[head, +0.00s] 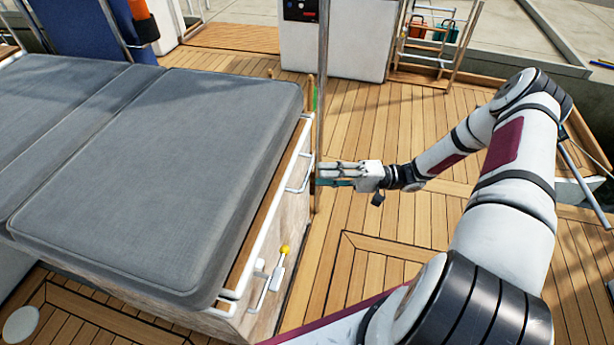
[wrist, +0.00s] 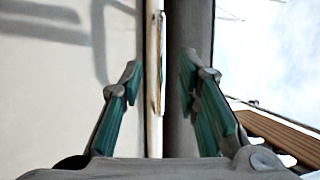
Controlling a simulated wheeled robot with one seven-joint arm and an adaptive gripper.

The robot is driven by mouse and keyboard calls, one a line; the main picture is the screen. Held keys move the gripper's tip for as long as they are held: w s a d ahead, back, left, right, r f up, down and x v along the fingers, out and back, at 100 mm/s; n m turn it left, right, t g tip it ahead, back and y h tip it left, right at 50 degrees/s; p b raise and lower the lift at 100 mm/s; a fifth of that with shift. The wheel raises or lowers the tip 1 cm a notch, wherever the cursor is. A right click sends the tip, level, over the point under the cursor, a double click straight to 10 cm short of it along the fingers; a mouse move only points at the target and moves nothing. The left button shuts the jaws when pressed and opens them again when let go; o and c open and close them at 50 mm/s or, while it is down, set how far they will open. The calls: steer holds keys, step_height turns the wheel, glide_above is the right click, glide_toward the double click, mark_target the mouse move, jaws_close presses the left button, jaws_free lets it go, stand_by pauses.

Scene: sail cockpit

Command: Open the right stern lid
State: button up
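No part in view is marked as the right stern lid, and I cannot tell which one it is. My gripper (head: 325,173) reaches left from the arm, beside a slim upright pole (head: 322,60) and close to the side of a grey-cushioned box. In the wrist view my gripper (wrist: 162,75) has its fingers spread apart, with teal inner pads and nothing clearly held. A dark upright bar (wrist: 176,120) stands between or beyond the fingers. A pale panel (wrist: 60,90) fills the left of that view. Whether a finger touches the bar cannot be told.
The grey cushion (head: 150,170) covers the box at left. A white cabinet (head: 310,50) and a wooden rack (head: 445,40) stand behind. The plank deck (head: 385,240) is clear between.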

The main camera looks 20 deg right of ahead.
mark_target(307, 175)
steer(key=shift+x, duration=2.65)
jaws_close()
